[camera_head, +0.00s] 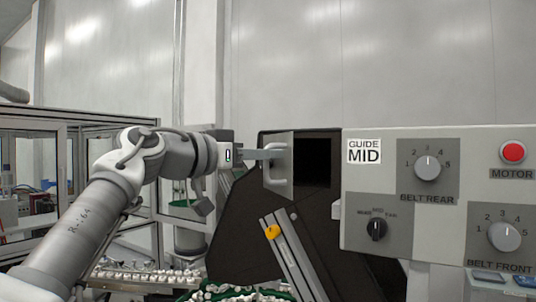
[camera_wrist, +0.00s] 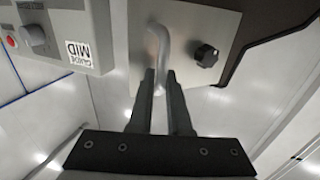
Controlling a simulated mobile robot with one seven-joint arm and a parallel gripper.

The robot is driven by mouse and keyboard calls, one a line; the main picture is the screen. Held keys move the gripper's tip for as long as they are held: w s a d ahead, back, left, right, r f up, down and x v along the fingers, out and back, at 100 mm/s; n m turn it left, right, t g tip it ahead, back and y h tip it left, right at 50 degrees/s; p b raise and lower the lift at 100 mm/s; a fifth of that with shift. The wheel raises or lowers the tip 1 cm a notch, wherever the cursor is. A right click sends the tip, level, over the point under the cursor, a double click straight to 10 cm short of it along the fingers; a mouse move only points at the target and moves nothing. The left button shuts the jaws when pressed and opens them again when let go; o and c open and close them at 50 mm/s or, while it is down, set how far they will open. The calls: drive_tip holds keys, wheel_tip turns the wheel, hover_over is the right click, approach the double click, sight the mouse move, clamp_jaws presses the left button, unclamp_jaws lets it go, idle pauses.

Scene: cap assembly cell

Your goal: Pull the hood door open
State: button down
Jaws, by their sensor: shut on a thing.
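The hood door (camera_head: 282,181) is a grey panel on the dark hood, standing partly open with a black opening beside it on the right. Its curved handle (camera_head: 285,168) is on the panel. My gripper (camera_head: 272,153) reaches in from the left and is shut on the handle. In the wrist view the door (camera_wrist: 190,25) is a light metal plate with a black knob (camera_wrist: 206,56). The handle (camera_wrist: 158,42) there runs down between the fingertips of my gripper (camera_wrist: 161,78). The fingers hide part of the handle.
A control panel (camera_head: 470,205) with dials, a red motor button (camera_head: 512,152) and a "GUIDE MID" label (camera_head: 364,151) stands right of the hood. A sloping rail (camera_head: 290,255) with a yellow piece (camera_head: 272,232) is below the door. Small white parts (camera_head: 140,275) lie at lower left.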

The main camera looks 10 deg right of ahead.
drive_tip(key=shift+a+r, duration=0.15)
drive_tip(key=shift+r, duration=0.2)
drive_tip(key=c, duration=0.9)
unclamp_jaws()
drive_tip(key=shift+w, duration=0.25)
drive_tip(key=shift+s, duration=0.1)
drive_tip(key=v, duration=0.5)
drive_tip(key=b+v, duration=0.1)
drive_tip(key=v, duration=1.1)
drive_tip(key=shift+a+f+b, duration=0.1)
drive_tip(key=shift+f+b, duration=0.2)
drive_tip(key=shift+b, duration=0.1)
